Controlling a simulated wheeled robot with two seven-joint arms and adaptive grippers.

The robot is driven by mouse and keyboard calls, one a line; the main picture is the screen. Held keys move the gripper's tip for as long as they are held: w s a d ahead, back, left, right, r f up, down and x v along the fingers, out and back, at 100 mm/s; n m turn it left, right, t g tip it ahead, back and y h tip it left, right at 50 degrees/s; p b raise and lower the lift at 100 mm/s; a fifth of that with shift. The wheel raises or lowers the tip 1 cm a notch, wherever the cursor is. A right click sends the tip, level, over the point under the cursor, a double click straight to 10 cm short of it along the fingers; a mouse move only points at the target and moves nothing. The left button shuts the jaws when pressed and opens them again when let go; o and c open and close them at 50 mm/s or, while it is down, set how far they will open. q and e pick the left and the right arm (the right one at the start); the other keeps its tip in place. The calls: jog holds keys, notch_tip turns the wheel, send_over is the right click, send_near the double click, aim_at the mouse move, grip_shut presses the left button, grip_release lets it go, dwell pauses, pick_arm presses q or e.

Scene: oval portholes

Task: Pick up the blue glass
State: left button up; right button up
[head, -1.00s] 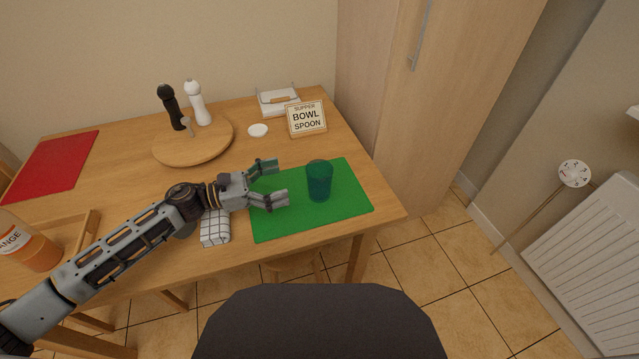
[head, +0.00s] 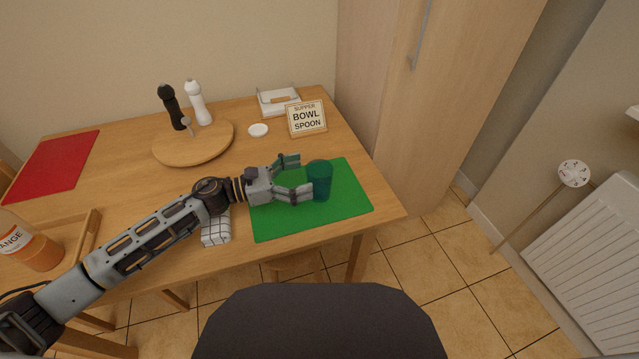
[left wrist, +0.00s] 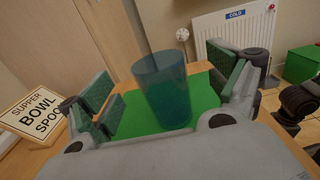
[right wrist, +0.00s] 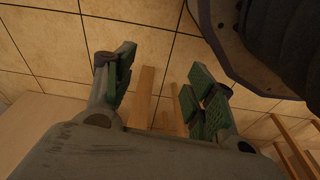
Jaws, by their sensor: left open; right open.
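The blue glass (head: 320,181) stands upright on the green mat (head: 345,208) near the right end of the table. My left gripper (head: 300,175) is open and low over the mat, with its fingertips reaching the left side of the glass. In the left wrist view the glass (left wrist: 164,92) stands between the two open fingers (left wrist: 170,100), with gaps on both sides. My right gripper (right wrist: 160,85) is open and empty in the right wrist view, above the tiled floor, and does not show in the head view.
A sign reading "supper bowl spoon" (head: 307,118) stands behind the mat. A checked cloth (head: 215,228) lies under my left arm. A round board (head: 165,150) holds two mills. A tall cabinet (head: 400,150) borders the table's right side.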

aim_at(331, 167)
jog(key=shift+w+r, duration=0.1)
jog(key=shift+r, duration=0.05)
pick_arm(q)
jog(key=shift+d, duration=0.15)
jog(key=x, duration=0.3)
jog(key=shift+w+r, duration=0.15)
jog(key=shift+w, duration=0.1)
jog(key=shift+x, duration=0.9)
pick_arm(e)
jog(key=shift+s+d+f, duration=0.15)
jog(key=shift+s+f, duration=0.05)
jog(key=shift+f, duration=0.35)
jog(key=shift+w+r, duration=0.1)
jog(key=shift+w, duration=0.05)
pick_arm(q)
jog(key=c, duration=1.6)
